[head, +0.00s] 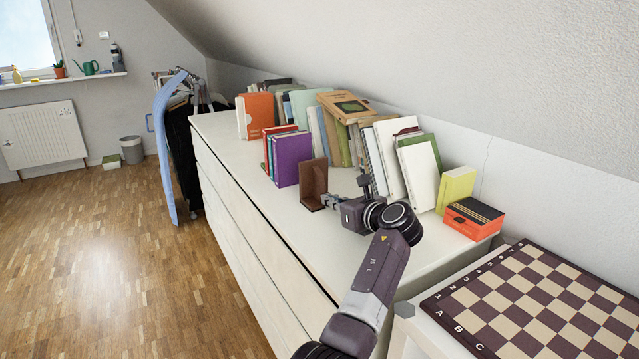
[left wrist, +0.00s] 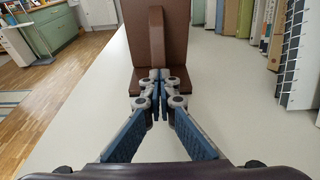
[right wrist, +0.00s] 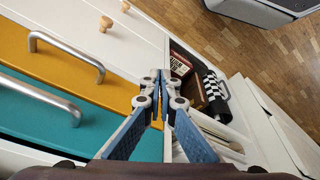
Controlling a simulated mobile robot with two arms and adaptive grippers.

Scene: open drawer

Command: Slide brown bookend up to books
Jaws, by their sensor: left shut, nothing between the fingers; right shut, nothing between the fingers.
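The brown bookend (head: 314,184) stands upright on the white dresser top, on the near side of the purple book (head: 292,161); whether they touch I cannot tell. The purple book stands in a short row with teal and red books (head: 268,148). My left gripper (head: 329,201) is shut and empty, low at the bookend's near side. In the left wrist view the bookend (left wrist: 178,38) stands straight ahead, with its rib and base facing me. The closed fingertips (left wrist: 160,76) are at its base; contact is unclear. The bookend hides the books behind it. My right gripper (right wrist: 160,78) is shut and empty, away from the dresser top.
Leaning books (head: 367,155) line the wall side of the dresser top (head: 240,170). A yellow book (head: 455,189) and an orange-black box (head: 473,218) stand nearer. A chessboard (head: 545,305) lies at the right. The right wrist view shows orange and teal drawer fronts (right wrist: 70,75).

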